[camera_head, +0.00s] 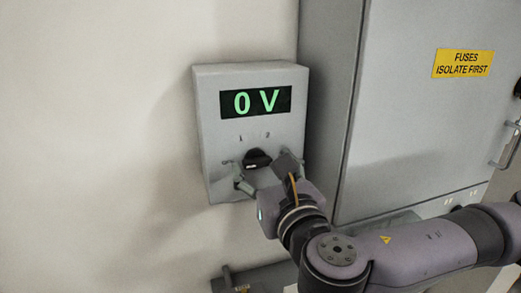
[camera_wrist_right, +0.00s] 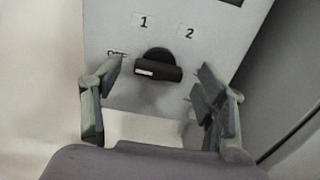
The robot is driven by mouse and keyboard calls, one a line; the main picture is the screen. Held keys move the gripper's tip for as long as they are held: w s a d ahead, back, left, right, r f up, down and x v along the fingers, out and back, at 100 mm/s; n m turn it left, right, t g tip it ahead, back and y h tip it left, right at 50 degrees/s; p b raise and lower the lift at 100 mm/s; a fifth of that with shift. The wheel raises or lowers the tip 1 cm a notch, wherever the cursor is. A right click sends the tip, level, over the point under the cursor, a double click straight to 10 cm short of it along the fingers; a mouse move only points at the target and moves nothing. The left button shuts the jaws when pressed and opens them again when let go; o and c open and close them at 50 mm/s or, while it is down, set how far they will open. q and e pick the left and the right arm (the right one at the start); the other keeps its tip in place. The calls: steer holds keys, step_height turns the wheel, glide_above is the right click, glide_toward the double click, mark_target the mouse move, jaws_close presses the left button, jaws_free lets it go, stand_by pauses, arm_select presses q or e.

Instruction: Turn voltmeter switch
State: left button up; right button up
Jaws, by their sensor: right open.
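The voltmeter (camera_head: 213,130) is a grey box on the wall, and its display (camera_head: 255,102) reads 0 V in green. Its black rotary switch (camera_head: 257,158) sits below the display, under the marks 1 and 2. In the right wrist view the switch (camera_wrist_right: 156,66) lies nearly level, with the white mark on its handle at the left end, toward the OFF label (camera_wrist_right: 118,53). My right gripper (camera_wrist_right: 160,90) is open, its fingers on either side of the switch with gaps between. In the head view my right gripper (camera_head: 262,172) covers the box's lower part. My left gripper is not in view.
A large grey cabinet (camera_head: 405,125) with a yellow "FUSES ISOLATE FIRST" sign (camera_head: 463,64) stands close to the right of the voltmeter. The bare wall (camera_head: 95,130) to the left is clear.

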steer(key=shift+x, duration=1.1)
steer(key=c, duration=1.1)
steer(key=shift+c, duration=0.2)
steer(key=shift+f, duration=0.1)
